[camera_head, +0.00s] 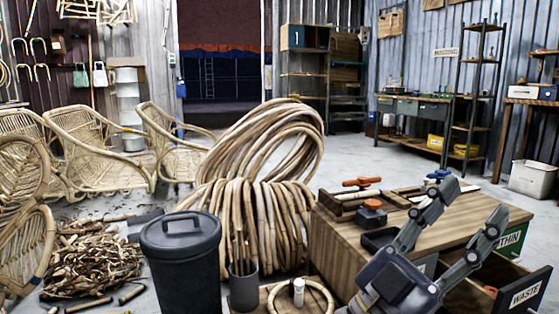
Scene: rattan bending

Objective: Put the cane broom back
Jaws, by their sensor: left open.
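I cannot clearly pick out a cane broom in the head view. A thin upright pole (91,72) stands against the back-left wall, too small to tell what it is. My left gripper (471,203) is at the lower right, above the wooden workbench (335,240). Its two fingers are spread and point up and away, with nothing between them. The gripper hides part of the bench top and the drawer front behind it. My right gripper is not in view.
A dark lidded bin (182,262), a rattan coil (270,150), a pile of cane scraps (92,265) and wicker chairs (95,150) crowd the left. Floor (400,160) behind the bench is clear.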

